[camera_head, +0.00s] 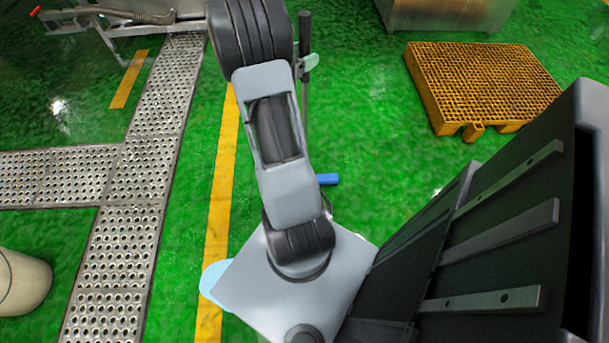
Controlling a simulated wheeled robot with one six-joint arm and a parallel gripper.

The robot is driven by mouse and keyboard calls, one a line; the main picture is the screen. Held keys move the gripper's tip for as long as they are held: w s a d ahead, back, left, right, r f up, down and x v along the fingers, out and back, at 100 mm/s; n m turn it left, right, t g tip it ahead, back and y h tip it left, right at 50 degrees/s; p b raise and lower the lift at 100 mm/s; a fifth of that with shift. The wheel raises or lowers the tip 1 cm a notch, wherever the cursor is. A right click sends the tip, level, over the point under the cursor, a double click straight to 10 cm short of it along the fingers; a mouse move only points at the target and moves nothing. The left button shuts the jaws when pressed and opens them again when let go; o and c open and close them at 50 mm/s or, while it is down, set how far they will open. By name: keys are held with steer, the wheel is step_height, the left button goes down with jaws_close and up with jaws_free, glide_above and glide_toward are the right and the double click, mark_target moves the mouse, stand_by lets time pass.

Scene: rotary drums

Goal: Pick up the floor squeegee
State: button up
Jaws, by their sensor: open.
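A thin grey pole with a dark grip at its top, which looks like the handle of the floor squeegee (305,105), shows just right of my arm in the head view. It runs down along the arm's edge, and part of it is hidden behind the arm. A small blue piece (328,179) shows low beside the arm; I cannot tell whether it belongs to the squeegee. A pale greenish piece (311,62) shows at the pole near its upper part; what it is cannot be told. My gripper cannot be made out; my arm's own links block the view there.
A yellow grated pallet (485,85) lies at the upper right, below a metal machine (440,12). Perforated metal drain covers (120,200) and a yellow floor line (222,190) run at left. A beige drum (22,282) stands lower left. Green floor is clear between pole and pallet.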

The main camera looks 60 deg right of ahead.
steer(key=shift+x, duration=1.2)
steer(key=c, duration=1.1)
